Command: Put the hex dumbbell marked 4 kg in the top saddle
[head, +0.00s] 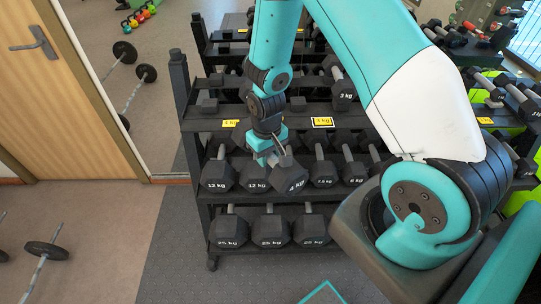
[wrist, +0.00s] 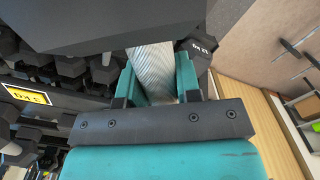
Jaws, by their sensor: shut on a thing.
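My gripper (head: 268,156) is shut on the handle of a dark hex dumbbell marked 4 kg (head: 289,179), held tilted in front of the rack's middle shelf. In the wrist view the teal fingers (wrist: 157,85) lie on both sides of its knurled metal handle (wrist: 153,68), and one dark head (wrist: 115,22) fills the top. The top tier carries a yellow 4 kg label (head: 231,123) at left, with a seemingly empty dark saddle (head: 209,105) above it. A 3 kg dumbbell (head: 343,94) sits further right on that tier, near a yellow 3 kg label (head: 322,121).
The middle shelf holds 12 kg dumbbells (head: 217,176) and several lighter ones close around the held one. Heavy 25 kg dumbbells (head: 269,231) fill the bottom shelf. A rack post (head: 181,95) stands at the left end. Barbells (head: 46,250) lie on the floor at left.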

